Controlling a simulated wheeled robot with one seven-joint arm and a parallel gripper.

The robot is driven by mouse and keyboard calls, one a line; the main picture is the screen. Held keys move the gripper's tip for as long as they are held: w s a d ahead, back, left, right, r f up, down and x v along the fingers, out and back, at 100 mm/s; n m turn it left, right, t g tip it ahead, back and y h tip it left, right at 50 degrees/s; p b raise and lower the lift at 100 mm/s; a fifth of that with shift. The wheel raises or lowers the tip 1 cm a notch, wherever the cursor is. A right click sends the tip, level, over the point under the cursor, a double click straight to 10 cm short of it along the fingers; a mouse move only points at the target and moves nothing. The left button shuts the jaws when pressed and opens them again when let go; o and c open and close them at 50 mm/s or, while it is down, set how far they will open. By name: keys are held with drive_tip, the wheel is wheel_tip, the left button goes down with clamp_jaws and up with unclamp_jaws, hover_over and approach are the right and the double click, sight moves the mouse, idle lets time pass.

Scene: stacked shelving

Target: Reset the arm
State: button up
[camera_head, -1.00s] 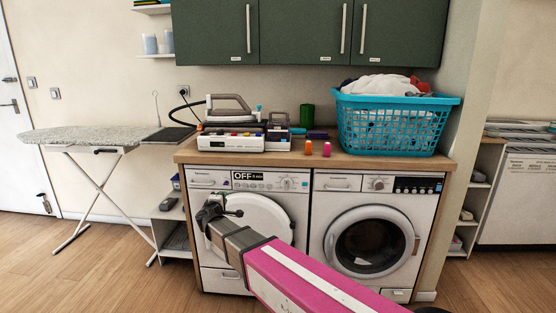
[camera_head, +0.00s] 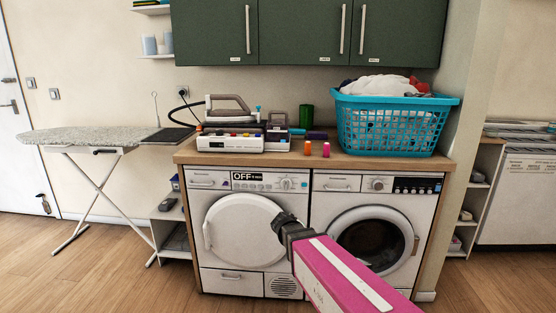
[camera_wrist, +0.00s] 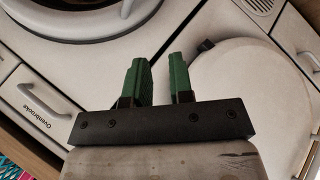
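My arm with its pink link reaches in from the bottom right of the head view. My gripper (camera_head: 282,220) is in front of the gap between the two front-loading machines, and its fingers are hard to make out there. In the wrist view my gripper (camera_wrist: 161,78) shows two green fingers with an empty gap between them. It holds nothing and points toward the machine fronts. The left machine (camera_head: 250,228) has a closed white round door. The right machine (camera_head: 372,243) has a closed dark glass door.
A wooden counter (camera_head: 400,163) above the machines carries a blue laundry basket (camera_head: 392,122), an iron (camera_head: 230,108) and small bottles. An ironing board (camera_head: 95,138) stands at left. Green cupboards (camera_head: 305,30) hang above. The floor at lower left is clear.

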drive_tip(key=s+d+f+m+g+y, duration=0.2)
drive_tip(key=s+d+g+y, duration=0.1)
drive_tip(key=s, duration=0.4)
drive_tip(key=s+d+f+m+g+y, duration=0.3)
drive_tip(key=s+d, duration=0.3)
drive_tip(key=s, duration=0.1)
drive_tip(key=shift+s, duration=0.35)
drive_tip(key=shift+o, duration=0.3)
